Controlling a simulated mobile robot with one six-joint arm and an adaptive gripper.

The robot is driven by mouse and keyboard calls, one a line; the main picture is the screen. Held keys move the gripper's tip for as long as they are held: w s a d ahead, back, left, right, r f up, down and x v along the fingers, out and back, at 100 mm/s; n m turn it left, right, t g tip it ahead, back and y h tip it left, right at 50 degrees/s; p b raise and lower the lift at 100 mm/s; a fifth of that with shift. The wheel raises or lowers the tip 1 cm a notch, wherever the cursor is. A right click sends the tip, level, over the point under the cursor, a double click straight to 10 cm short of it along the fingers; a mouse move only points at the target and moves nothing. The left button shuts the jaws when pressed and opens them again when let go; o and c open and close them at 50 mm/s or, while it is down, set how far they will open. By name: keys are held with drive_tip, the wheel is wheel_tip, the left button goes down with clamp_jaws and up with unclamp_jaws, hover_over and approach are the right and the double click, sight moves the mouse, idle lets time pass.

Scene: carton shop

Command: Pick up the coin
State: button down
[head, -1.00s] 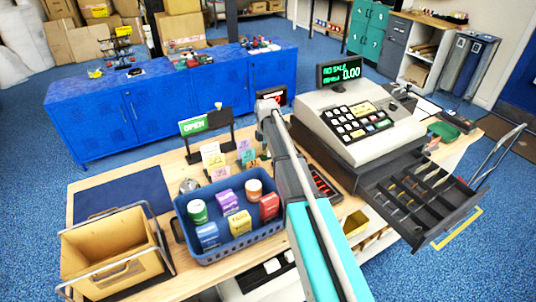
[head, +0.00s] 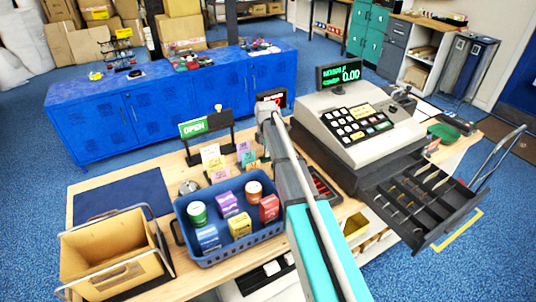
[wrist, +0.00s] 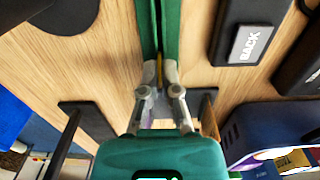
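My gripper (wrist: 159,70) points at the wooden counter in the wrist view. A thin yellowish sliver shows in that gap. I cannot tell whether it is the coin edge-on or something behind the fingers, nor whether it is gripped. In the head view my arm reaches over the counter between the basket and the cash register, and hides the fingertips. I cannot pick out the coin for certain in either view.
The blue basket (head: 183,229) of small cartons stands left of my arm; the cash register (head: 322,135) with its open drawer (head: 458,211) stands right. A blue mat (head: 122,194) lies clear.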

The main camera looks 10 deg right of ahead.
drive_tip(key=shift+w+r, duration=0.1)
drive_tip(key=shift+r+p, duration=1.2)
drive_tip(key=shift+p, duration=0.1)
drive_tip(key=s+a+r+p, duration=0.1)
drive_tip(key=s+r+p, duration=0.9)
drive_tip(key=s, duration=0.4)
drive_tip(key=shift+a+r, duration=0.15)
drive_tip(key=shift+r, duration=0.05)
drive_tip(key=shift+f, duration=0.3)
drive_tip(key=shift+s, duration=0.2)
